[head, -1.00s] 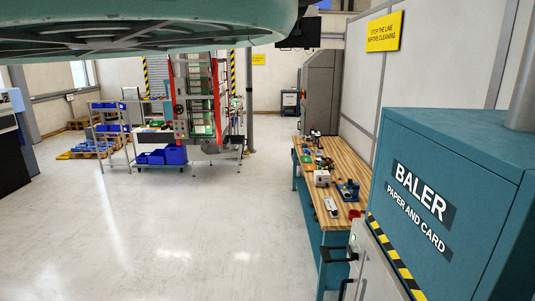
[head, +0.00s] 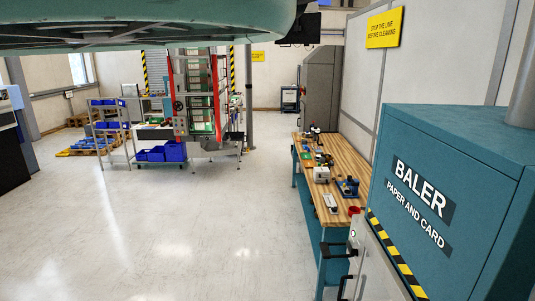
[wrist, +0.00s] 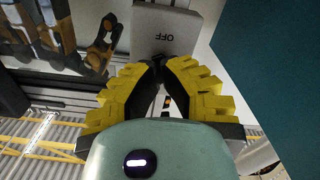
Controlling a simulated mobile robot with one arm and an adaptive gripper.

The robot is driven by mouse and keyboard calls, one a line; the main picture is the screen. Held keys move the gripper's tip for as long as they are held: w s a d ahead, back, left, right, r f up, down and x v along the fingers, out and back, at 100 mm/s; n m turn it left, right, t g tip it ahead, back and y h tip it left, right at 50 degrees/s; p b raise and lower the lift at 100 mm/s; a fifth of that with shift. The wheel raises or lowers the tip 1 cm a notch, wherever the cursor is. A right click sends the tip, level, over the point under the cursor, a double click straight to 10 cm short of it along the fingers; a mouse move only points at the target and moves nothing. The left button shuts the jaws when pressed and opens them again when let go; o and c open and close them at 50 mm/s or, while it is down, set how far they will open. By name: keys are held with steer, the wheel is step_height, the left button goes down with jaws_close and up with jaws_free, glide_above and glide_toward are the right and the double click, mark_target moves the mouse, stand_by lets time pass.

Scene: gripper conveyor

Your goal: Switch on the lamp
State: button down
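My gripper (wrist: 159,70) shows in the wrist view with two yellow-and-black fingers drawn together at their tips. The tips are just below a grey box (wrist: 174,19) marked OFF, which reads upside down. A small dark part shows at the tips; I cannot tell whether it is a switch lever or the fingertips, or whether it is held. No lamp can be made out for certain in either view. The gripper is not in the head view.
In the wrist view a dark teal surface (wrist: 270,70) stands close on the right and rollers (wrist: 45,145) lie lower left. In the head view the teal baler (head: 440,145) and a wooden workbench (head: 345,160) stand on the right. The floor (head: 200,240) is clear.

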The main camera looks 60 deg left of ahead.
steer(key=shift+w+f+b, duration=0.15)
steer(key=shift+w+b, duration=0.05)
steer(key=shift+b, duration=0.55)
steer(key=shift+r+g+y+b, duration=0.4)
steer(key=shift+g+y, duration=0.15)
steer(key=shift+g, duration=0.35)
steer(key=shift+r+g+y+b, duration=0.4)
steer(key=shift+g+y, duration=0.15)
steer(key=shift+g, duration=0.35)
steer(key=c, duration=1)
jaws_free()
steer(key=shift+s+d, duration=0.1)
